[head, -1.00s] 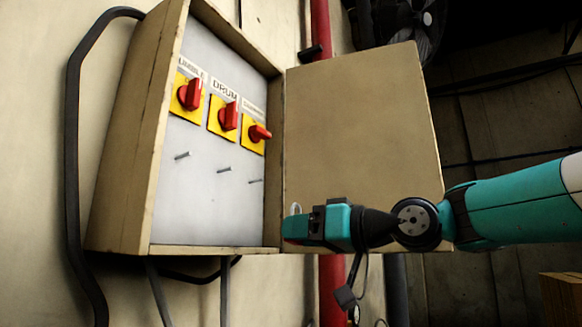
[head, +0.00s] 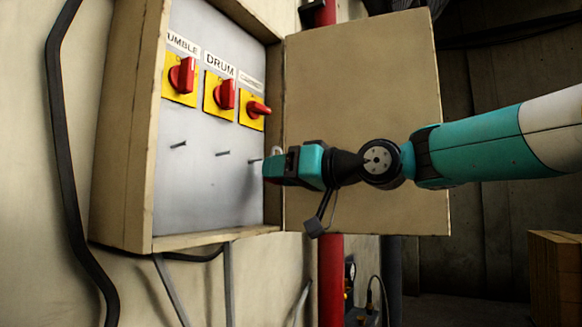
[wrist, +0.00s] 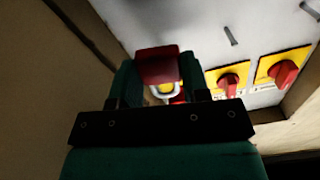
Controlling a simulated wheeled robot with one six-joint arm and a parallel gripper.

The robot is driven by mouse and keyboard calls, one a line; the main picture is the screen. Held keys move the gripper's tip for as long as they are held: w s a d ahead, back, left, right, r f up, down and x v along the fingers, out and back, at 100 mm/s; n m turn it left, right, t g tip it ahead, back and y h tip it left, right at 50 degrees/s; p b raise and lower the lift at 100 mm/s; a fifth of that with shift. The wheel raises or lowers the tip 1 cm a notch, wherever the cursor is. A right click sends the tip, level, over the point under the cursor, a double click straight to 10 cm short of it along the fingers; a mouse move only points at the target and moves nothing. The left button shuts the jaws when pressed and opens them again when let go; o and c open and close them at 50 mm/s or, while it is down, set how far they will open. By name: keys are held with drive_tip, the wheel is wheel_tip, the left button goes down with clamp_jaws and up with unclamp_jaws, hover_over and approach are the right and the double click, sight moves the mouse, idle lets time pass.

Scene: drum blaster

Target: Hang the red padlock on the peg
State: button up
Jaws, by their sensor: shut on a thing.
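The red padlock (wrist: 157,66) is between the green fingers of my gripper (wrist: 160,80) in the wrist view. Its pale shackle (wrist: 160,93) points down in that picture. In the head view my gripper (head: 272,168) is shut on the padlock, mostly hidden, with the shackle (head: 276,150) just showing above the fingers. Three thin metal pegs stick out of the white panel: left peg (head: 178,144), middle peg (head: 222,153) and right peg (head: 254,161). My gripper is just right of the right peg; I cannot tell whether they touch.
Red rotary switches on yellow plates sit above the pegs, including the DRUM switch (head: 224,94). The cabinet's wooden side wall (head: 130,130) bounds the left, and its open door (head: 365,95) stands behind my gripper. The panel around the left pegs is clear.

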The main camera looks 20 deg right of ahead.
drive_tip(key=shift+f+p+x, duration=0.25)
drive_tip(key=shift+x, duration=1.05)
drive_tip(key=shift+f+p+x, duration=0.2)
drive_tip(key=shift+f+x, duration=0.05)
drive_tip(key=shift+x, duration=1.1)
drive_tip(key=o, duration=0.9)
